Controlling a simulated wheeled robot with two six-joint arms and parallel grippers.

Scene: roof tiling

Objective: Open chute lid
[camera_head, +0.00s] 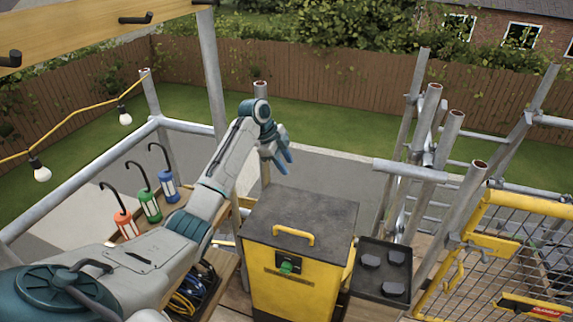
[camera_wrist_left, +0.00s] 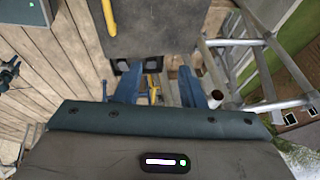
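The chute is a yellow box (camera_head: 290,285) with a dark grey lid (camera_head: 320,212) lying flat and closed on top. A yellow handle (camera_head: 293,235) stands on the lid near its front edge. A green knob (camera_head: 287,267) sits on a dark latch plate on the box front. My left gripper (camera_head: 281,150) is raised above and behind the lid, fingers apart, touching nothing. In the left wrist view the two blue fingers (camera_wrist_left: 163,90) are spread with an empty gap, and the grey lid (camera_wrist_left: 160,25) is beyond them. My right gripper is not seen.
Red, green and blue lanterns (camera_head: 149,203) stand on a wooden shelf to the left. A black tray (camera_head: 372,285) with dark pieces adjoins the box's right side. Scaffold poles (camera_head: 435,170) and a yellow mesh gate (camera_head: 495,260) stand at the right. A wooden beam (camera_head: 90,35) crosses the upper left.

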